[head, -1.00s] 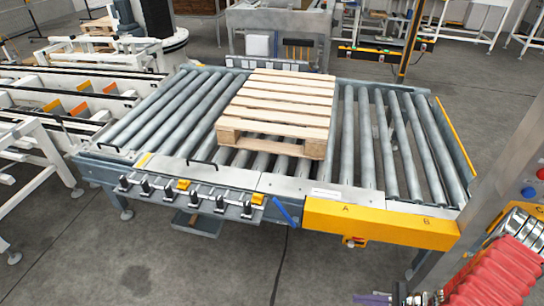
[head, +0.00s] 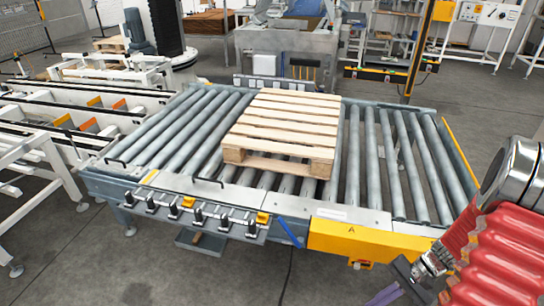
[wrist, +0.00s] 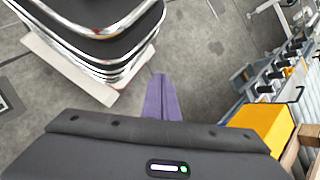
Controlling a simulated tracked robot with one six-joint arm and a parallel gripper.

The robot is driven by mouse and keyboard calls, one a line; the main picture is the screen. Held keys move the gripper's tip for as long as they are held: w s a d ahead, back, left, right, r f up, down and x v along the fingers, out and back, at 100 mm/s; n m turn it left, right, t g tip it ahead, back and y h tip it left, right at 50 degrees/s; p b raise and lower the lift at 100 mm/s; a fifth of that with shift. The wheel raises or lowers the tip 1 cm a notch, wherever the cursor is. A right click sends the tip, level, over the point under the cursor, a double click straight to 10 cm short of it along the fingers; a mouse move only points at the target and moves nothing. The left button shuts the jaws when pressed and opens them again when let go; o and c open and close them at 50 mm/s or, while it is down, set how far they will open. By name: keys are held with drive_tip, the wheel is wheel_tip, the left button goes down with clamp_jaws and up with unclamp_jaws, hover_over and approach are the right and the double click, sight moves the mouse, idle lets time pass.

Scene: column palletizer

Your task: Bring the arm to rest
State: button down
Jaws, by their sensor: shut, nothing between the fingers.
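My gripper (wrist: 161,97) shows in the wrist view as two purple fingers pressed together with nothing between them, above bare grey floor. In the head view my arm, with a red ribbed sleeve, is at the lower right. A purple finger (head: 384,296) shows there at the bottom edge, in front of the roller conveyor's near side and apart from it. The rest of the fingers is cut off by the frame or hidden in that view.
An empty wooden pallet (head: 285,128) lies on the roller conveyor (head: 185,138). Open floor (head: 165,272) lies in front.

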drive_tip(key=s+a+r+n+t+h, duration=0.1)
drive_tip(key=a+r, duration=0.4)
drive_tip(key=r, duration=0.5)
drive_tip(key=s+a+r+n+t+h, duration=0.1)
drive_tip(key=a+r+n+t+h, duration=0.2)
drive_tip(key=a+r+n, duration=0.3)
drive_tip(key=s+a+r+n+t+h, duration=0.1)
drive_tip(key=a+r, duration=0.5)
drive_tip(key=r, duration=0.9)
drive_tip(key=n+t+h, duration=0.1)
drive_tip(key=n+h, duration=0.1)
drive_tip(key=n, duration=0.1)
drive_tip(key=shift+r+t+h, duration=0.25)
drive_tip(key=shift+t+h, duration=0.05)
drive_tip(key=shift+h, duration=0.1)
drive_tip(key=shift+s+d, duration=0.1)
drive_tip(key=shift+s, duration=0.05)
